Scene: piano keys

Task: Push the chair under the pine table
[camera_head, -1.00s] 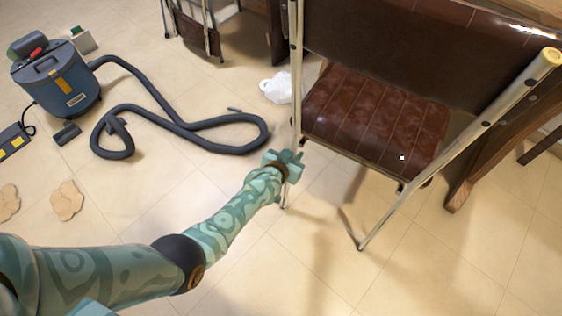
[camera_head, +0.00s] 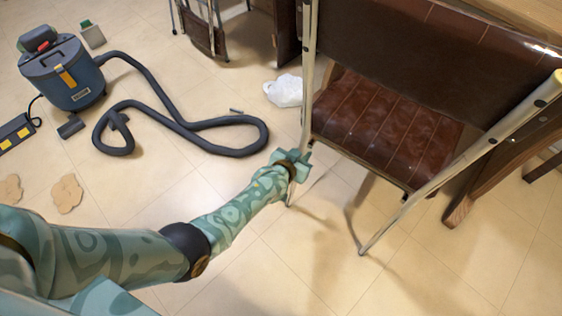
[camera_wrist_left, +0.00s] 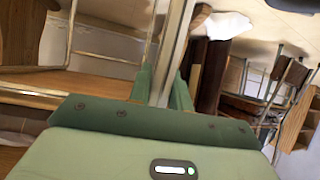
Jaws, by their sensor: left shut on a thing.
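The chair (camera_head: 385,130) has a brown leather-like seat and back and pale metal legs. It stands right of centre in the head view. My left gripper (camera_head: 300,160) is shut on the chair's left metal leg tube. In the left wrist view the tube (camera_wrist_left: 175,50) runs between the fingers of my left gripper (camera_wrist_left: 162,85). The wooden table (camera_head: 535,14) shows at the upper right, behind the chair, with a dark wooden leg (camera_head: 490,180) near the chair's right side. Most of the table is hidden or out of frame. My right gripper is not in view.
A blue vacuum cleaner (camera_head: 66,77) with a looped dark hose (camera_head: 180,125) lies on the left floor. A crumpled white bag (camera_head: 284,91) is left of the chair. Brown flat pieces (camera_head: 67,193) lie at the lower left. The tiled floor in front of the chair is clear.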

